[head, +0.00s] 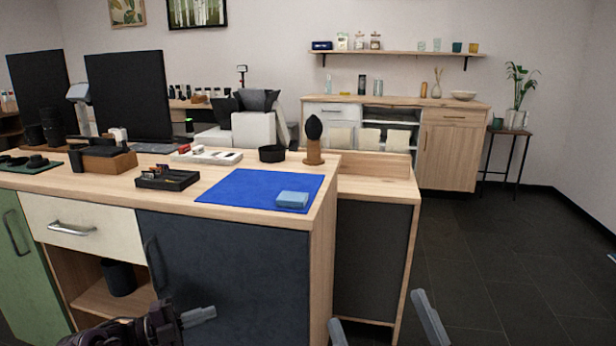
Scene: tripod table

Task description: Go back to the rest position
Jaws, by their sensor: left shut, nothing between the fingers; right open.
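My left gripper (199,316) is at the bottom of the head view, in front of the counter's dark door. Its fingers are shut with nothing between them. My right gripper (382,325) shows only as two grey fingers at the bottom edge, spread wide apart and empty. Both grippers are low, below the level of the countertop, and neither is seen holding anything. The rest of the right gripper is cut off by the frame edge.
The wooden counter (120,184) stands in front of me. It bears a blue mat (245,187) with a light blue folded cloth or block (292,200), a black tray (167,178) and a brush on a stand (314,140). Dark floor (500,280) is clear at right.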

